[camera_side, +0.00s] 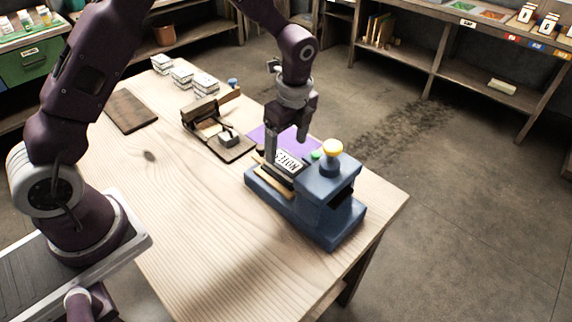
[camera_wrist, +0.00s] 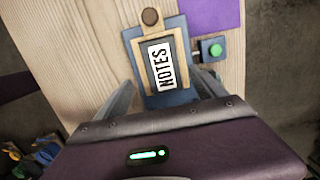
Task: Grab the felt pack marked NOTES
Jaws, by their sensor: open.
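My gripper (camera_side: 286,151) is open above the pack, pointing down. In the wrist view the two fingers of my gripper (camera_wrist: 163,77) stand on either side of the pack's near end, with nothing between them held. In the side view a finger partly hides the pack's left end; I cannot tell exact finger height.
A purple sheet (camera_side: 262,137), wooden fixture (camera_side: 215,125), white stacks (camera_side: 182,76) and brown board (camera_side: 130,110) lie farther back. The table's (camera_side: 215,235) front is clear.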

